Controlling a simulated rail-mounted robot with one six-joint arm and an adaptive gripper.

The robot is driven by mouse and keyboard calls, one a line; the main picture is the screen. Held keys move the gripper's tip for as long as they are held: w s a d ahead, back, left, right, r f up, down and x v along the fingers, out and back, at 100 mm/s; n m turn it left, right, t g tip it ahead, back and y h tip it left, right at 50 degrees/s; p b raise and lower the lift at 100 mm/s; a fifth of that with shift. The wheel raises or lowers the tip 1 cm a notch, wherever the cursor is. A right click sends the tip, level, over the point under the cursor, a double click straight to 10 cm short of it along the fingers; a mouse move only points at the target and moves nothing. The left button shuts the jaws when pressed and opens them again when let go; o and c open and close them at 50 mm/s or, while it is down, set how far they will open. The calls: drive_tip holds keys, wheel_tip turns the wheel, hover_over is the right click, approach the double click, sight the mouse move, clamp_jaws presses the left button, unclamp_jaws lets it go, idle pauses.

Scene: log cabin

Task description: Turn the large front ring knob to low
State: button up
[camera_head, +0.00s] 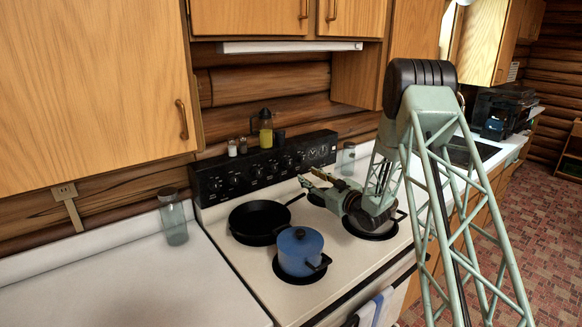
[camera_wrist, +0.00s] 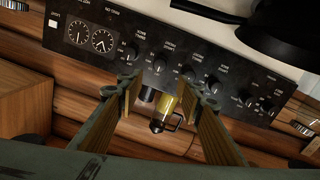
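The black stove control panel (camera_head: 266,166) stands at the back of the stove and carries a row of knobs. In the wrist view the panel (camera_wrist: 180,48) appears upside down, with several knobs under small labels too blurred to read surely, so I cannot tell which is the large front ring knob. My gripper (camera_head: 308,177) is in front of the panel's right half, above the cooktop. In the wrist view its wooden-looking fingers (camera_wrist: 160,86) are spread apart with nothing held. One knob (camera_wrist: 160,66) appears between the fingertips, and another knob (camera_wrist: 188,73) shows near the right fingertip.
A black pan (camera_head: 258,222) and a lidded blue pot (camera_head: 299,250) sit on the left burners. A yellow-filled bottle (camera_head: 265,130) and two shakers (camera_head: 237,147) stand behind the panel. Glass jars stand on the counters at both sides. Wooden cabinets hang above.

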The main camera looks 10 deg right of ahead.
sight(289, 164)
drive_tip(key=shift+x, duration=6.8)
drive_tip(key=c, duration=0.8)
